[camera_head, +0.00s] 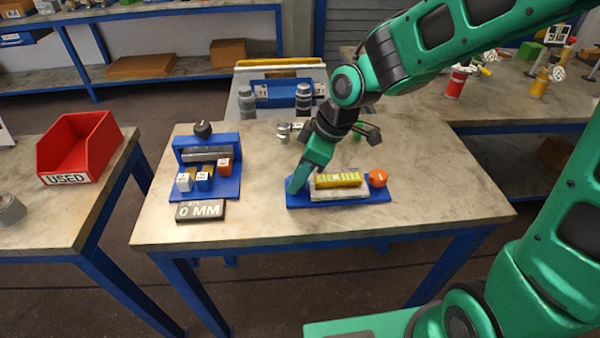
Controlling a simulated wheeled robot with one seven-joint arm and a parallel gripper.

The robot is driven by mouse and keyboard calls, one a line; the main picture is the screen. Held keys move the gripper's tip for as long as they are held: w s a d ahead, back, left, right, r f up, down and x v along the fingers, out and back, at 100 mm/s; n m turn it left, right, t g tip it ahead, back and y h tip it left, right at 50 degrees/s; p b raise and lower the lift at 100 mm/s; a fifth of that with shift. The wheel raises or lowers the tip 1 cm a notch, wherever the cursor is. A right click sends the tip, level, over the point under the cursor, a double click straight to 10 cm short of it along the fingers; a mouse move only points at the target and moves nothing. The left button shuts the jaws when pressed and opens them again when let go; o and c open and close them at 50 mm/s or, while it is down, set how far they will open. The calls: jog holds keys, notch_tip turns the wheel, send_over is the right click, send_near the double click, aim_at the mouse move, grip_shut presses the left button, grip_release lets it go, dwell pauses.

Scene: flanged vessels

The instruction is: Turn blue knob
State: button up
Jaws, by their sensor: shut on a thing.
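A blue base plate (345,203) lies on the middle table and carries a pale block with a yellow level-like bar (338,180) on top. An orange knob (377,178) stands at its right end. My gripper (296,186) reaches down to the left end of the plate, tilted, with its fingertips low. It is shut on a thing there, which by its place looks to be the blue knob. The gripper's fingers hide that knob, so its shape and angle cannot be told.
A blue fixture (207,165) with white, blue and orange tagged blocks stands to the left, behind a "0 MM" sign (200,210). Small metal parts (284,132) lie behind the plate. A red "USED" bin (78,148) is on the left table. The table's front is clear.

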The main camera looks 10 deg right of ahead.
jog(key=shift+a+r+m+t+h, duration=0.1)
jog(key=shift+m+t+h, duration=0.25)
jog(key=shift+m, duration=0.8)
jog(key=shift+r+m+t+h, duration=0.15)
jog(key=shift+m+t, duration=0.3)
jog(key=shift+m, duration=0.7)
jog(key=shift+w+f, duration=0.1)
jog(key=o, duration=1.1)
jog(key=shift+c, duration=0.2)
jog(key=shift+f, duration=0.1)
jog(key=v, duration=0.8)
jog(key=shift+a, duration=0.15)
